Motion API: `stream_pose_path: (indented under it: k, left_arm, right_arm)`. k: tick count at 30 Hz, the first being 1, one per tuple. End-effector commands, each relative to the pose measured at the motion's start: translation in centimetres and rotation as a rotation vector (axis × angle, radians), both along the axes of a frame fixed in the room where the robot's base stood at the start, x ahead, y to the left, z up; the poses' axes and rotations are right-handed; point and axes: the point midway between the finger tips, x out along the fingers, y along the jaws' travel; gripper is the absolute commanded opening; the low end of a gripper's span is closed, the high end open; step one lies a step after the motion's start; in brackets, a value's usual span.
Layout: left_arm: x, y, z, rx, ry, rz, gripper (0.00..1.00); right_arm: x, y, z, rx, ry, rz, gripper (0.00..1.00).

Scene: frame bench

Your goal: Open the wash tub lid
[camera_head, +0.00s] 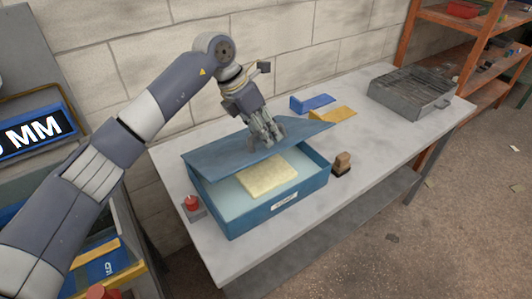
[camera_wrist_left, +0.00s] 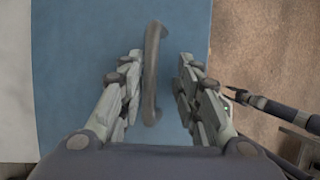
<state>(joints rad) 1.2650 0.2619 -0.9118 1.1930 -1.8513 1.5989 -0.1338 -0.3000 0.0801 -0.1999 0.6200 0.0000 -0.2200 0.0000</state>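The blue wash tub (camera_head: 250,217) stands on the grey bench. Its blue lid (camera_head: 215,160) is partly raised and tilted, with the tub's front and inside showing below it. A yellow block, perhaps a sponge (camera_head: 268,175), shows inside the tub. My left gripper (camera_head: 266,138) is over the lid. In the left wrist view, the open fingers (camera_wrist_left: 157,90) stand on either side of a dark bar handle (camera_wrist_left: 151,75) on the blue lid (camera_wrist_left: 80,70), with gaps on both sides. The handle is hidden in the head view. My right gripper is not in view.
A red button on a grey base (camera_head: 192,204) is left of the tub. A small wooden-topped block (camera_head: 342,162) stands at its right. Blue (camera_head: 312,103) and yellow (camera_head: 333,114) pieces lie behind. A metal tray (camera_head: 405,93) is at the far right. Clear bench lies between.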

Motion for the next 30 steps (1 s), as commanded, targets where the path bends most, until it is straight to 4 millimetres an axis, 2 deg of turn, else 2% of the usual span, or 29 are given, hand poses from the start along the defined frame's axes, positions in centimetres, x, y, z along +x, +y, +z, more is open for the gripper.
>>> stream_pose_path:
  k: [1,7,20,21,24,25,30]
  left_arm:
    - [-0.3,-0.2,-1.0,0.016,-0.019,-0.003,0.31]
    - [-0.7,-0.5,-2.6,0.065,-0.084,-0.001,0.31]
    - [-0.8,-0.6,-3.0,0.085,-0.114,0.002,0.31]
    - [-0.8,-0.6,-3.0,0.085,-0.114,0.002,0.27]
    - [-0.8,-0.6,-2.7,0.084,-0.114,0.000,0.04]
    - [-0.8,-0.7,-2.5,0.082,-0.115,-0.001,0.00]
    - [-0.9,-1.1,-0.2,0.070,-0.119,-0.008,0.00]
  right_arm:
    - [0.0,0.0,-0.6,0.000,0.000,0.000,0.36]
    - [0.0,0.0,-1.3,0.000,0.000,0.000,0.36]
    - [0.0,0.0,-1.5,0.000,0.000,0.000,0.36]
    - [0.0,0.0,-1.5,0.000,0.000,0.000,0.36]
    - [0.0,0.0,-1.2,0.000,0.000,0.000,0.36]
    - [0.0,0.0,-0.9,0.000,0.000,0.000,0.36]
    - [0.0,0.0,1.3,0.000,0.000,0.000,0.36]
